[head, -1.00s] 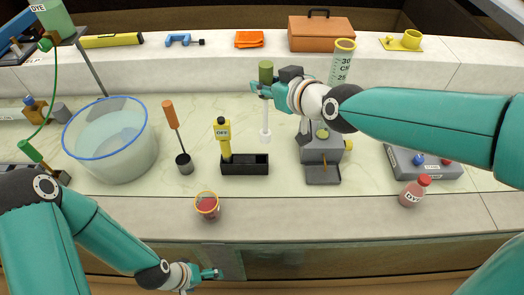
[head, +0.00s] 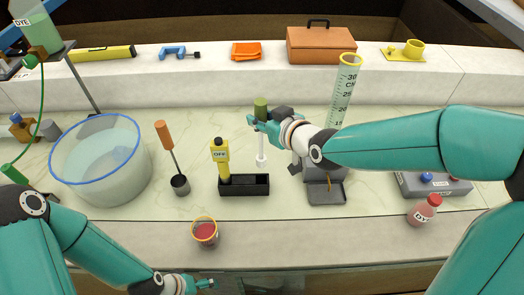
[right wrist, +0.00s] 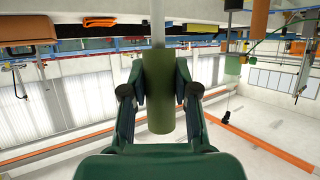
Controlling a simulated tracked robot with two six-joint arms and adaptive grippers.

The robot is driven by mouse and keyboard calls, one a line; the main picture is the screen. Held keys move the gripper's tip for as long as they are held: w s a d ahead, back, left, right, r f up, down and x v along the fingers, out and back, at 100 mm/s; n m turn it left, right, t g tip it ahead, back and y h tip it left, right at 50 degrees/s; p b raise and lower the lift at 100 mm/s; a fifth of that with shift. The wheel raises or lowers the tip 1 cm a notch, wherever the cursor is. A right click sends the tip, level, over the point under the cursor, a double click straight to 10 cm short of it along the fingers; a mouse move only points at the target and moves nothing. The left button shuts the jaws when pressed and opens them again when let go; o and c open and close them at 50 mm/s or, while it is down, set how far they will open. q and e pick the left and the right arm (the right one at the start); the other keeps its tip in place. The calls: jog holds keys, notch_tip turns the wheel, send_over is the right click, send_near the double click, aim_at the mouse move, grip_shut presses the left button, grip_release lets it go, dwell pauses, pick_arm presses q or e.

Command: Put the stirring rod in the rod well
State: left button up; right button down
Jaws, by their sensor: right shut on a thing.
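The stirring rod, a white rod with a green handle (head: 260,107), hangs upright in my right gripper (head: 258,121). In the right wrist view the green handle (right wrist: 160,95) sits between the two fingers of the right gripper (right wrist: 160,88). The rod's lower end (head: 261,160) shows just behind the right part of a black holder (head: 244,192) in the picture; I cannot tell its height over the counter. The holder's left part takes a yellow device marked OFF (head: 221,157); its right part looks empty. My left gripper (head: 203,283) is low at the bottom edge, its fingers too small to read.
A large clear tub (head: 100,180) is further left. A grey device (head: 325,187) and a measuring cylinder (head: 343,95) are to the right. A beaker of red liquid (head: 204,233) stands in front.

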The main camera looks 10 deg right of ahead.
aim_at(262, 148)
notch_tip(262, 148, down, 11)
jog(key=shift+r+p, duration=0.1)
jog(key=shift+p, duration=0.3)
